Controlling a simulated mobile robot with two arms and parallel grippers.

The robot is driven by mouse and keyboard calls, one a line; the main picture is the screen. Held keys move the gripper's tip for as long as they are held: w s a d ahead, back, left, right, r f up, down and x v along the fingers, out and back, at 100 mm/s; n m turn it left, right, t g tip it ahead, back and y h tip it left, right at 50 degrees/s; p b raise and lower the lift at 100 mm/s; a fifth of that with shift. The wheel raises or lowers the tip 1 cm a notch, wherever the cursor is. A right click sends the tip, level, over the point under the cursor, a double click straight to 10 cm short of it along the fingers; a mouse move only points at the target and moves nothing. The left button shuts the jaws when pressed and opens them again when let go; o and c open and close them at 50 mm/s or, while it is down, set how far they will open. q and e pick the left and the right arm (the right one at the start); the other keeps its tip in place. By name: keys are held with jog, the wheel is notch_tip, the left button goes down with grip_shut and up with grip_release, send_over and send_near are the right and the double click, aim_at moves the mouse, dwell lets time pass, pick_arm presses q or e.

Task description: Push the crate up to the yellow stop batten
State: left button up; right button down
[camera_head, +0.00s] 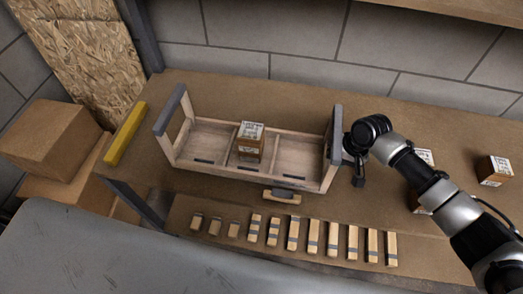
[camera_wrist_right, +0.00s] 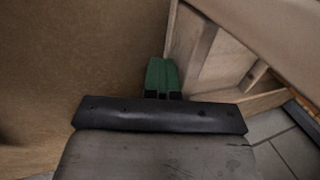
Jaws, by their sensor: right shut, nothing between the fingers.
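The wooden crate (camera_head: 190,170) stands on the brown bench top, with grey-topped raised ends and a small labelled box (camera_head: 250,139) in its middle compartment. The yellow stop batten (camera_head: 125,133) lies at the bench's left end; a strip of bare bench separates it from the crate's left end. My right gripper (camera_head: 352,160) is at the outer side of the crate's right end. In the right wrist view its green fingers (camera_wrist_right: 161,75) are shut with nothing between them, close beside the crate's wooden end (camera_wrist_right: 187,38). I cannot tell whether they touch it. My left gripper is out of view.
A wooden piece with a grey top (camera_head: 283,197) sits at the crate's front side. Several small wooden blocks (camera_head: 292,233) line the front ledge. A labelled box (camera_head: 495,170) stands at the right; others are partly behind my right arm. Cardboard boxes (camera_head: 50,140) are left of the bench.

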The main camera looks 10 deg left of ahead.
aim_at(277, 158)
jog(key=shift+s+a+p, duration=0.15)
jog(key=shift+a+p, duration=0.2)
jog(key=shift+a, duration=4.2)
jog(key=shift+s+a, duration=0.1)
jog(key=shift+a, duration=3.45)
jog(key=shift+d+r+p, duration=0.25)
jog(key=shift+r+p, duration=0.05)
jog(key=shift+p, duration=0.05)
jog(key=d+r+p, duration=0.1)
jog(key=d+p, duration=0.1)
jog(key=d+r+p, duration=0.1)
jog(key=p, duration=0.1)
jog(key=shift+d+r, duration=0.15)
jog(key=shift+d, duration=0.2)
jog(key=shift+d+r+p, duration=0.15)
jog(key=shift+d+p, duration=0.3)
jog(key=shift+p, duration=0.05)
